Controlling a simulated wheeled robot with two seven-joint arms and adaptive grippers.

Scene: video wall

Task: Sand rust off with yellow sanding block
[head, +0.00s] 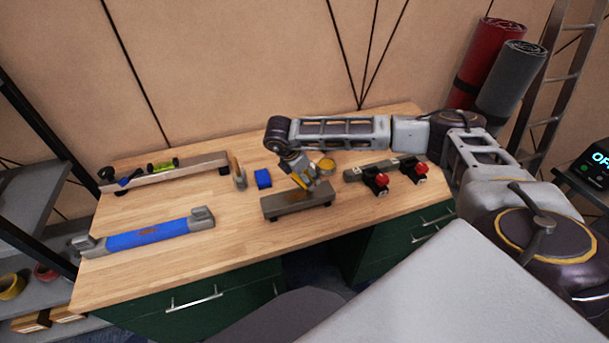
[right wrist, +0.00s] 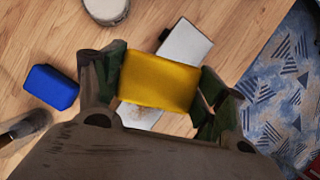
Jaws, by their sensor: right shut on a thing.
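The yellow sanding block (right wrist: 158,82) is held between the two fingers of my right gripper (right wrist: 160,88) in the right wrist view. In the head view, my right gripper (head: 303,182) points down over a small grey metal plate (head: 285,208) on feet near the bench's front. The plate (right wrist: 187,44) shows beyond and below the block in the wrist view, with a brownish rust patch near the gripper. The block hides the plate's middle. I cannot tell whether the block touches the plate. My left gripper is out of view.
A long bar (head: 195,165) lies at the back left. Bare wood separates them.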

